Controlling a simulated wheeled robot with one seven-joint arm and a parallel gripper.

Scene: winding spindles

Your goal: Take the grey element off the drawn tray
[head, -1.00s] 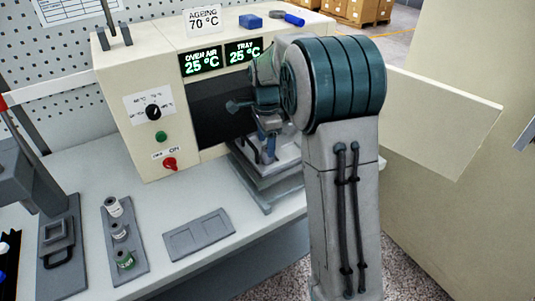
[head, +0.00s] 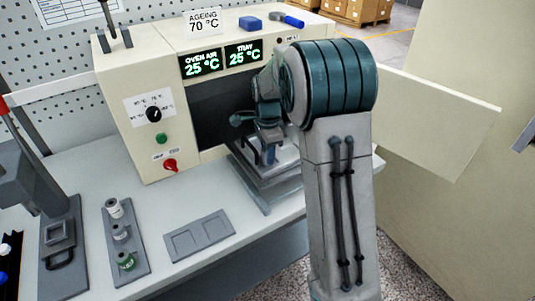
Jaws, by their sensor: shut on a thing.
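The drawn tray (head: 251,186) sticks out of the front of the cream oven, low down, over the bench. My gripper (head: 268,156) points down over the tray and is mostly covered by my own wrist and arm. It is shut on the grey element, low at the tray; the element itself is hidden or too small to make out. I cannot tell whether the element touches the tray.
The oven (head: 150,90) has its door (head: 435,120) swung open to the right. A press (head: 55,230) stands far left.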

